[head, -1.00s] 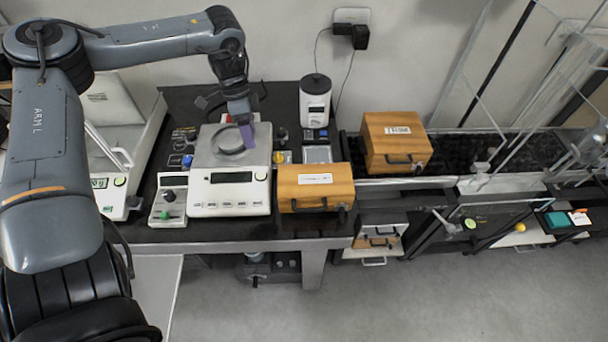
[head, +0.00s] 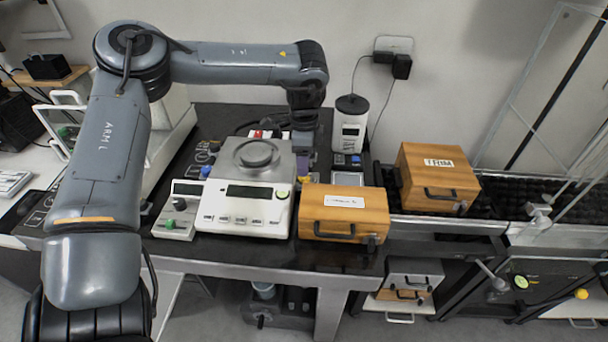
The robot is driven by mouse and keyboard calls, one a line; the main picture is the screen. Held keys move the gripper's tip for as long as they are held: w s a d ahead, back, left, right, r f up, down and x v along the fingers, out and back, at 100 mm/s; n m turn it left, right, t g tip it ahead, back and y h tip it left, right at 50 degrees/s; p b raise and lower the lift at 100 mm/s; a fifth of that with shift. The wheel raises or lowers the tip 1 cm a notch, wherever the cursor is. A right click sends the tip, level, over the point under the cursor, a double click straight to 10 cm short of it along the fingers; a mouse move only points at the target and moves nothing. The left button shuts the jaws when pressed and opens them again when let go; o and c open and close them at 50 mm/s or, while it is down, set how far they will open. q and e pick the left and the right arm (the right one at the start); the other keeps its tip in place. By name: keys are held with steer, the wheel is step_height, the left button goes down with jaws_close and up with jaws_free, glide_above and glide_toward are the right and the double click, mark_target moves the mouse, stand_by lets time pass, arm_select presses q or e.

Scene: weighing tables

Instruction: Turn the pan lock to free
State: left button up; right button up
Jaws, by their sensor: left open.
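The balance (head: 243,204) stands on the dark weighing table, with a round piece on its metal pan (head: 258,153). My left gripper (head: 303,163), with purple fingers, points down just right of the pan, by the balance's rear right side. It is open, and I see nothing held. A small yellow-marked part (head: 306,179) sits just below the fingertips, between the balance and a wooden case. It may be the pan lock, but it is too small and partly hidden to tell its setting. Whether the fingers touch anything is unclear. My right gripper is out of view.
A wooden case (head: 345,218) stands close to the balance's right; another (head: 437,180) stands farther right. A white canister (head: 350,124) is behind the gripper. A small control box (head: 179,213) with a green knob stands left of the balance.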

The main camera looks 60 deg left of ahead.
arm_select(q)
steer(key=shift+f+b, duration=0.55)
steer(key=shift+f, duration=1.85)
steer(key=c, duration=1)
steer(key=shift+r+m+p, duration=0.15)
steer(key=shift+m+p, duration=0.3)
steer(key=shift+m, duration=0.05)
steer(key=shift+c, duration=0.2)
steer(key=o, duration=1)
steer(key=shift+o, duration=0.2)
step_height(320, 180, up, 11)
steer(key=p, duration=0.3)
steer(key=shift+f, duration=0.2)
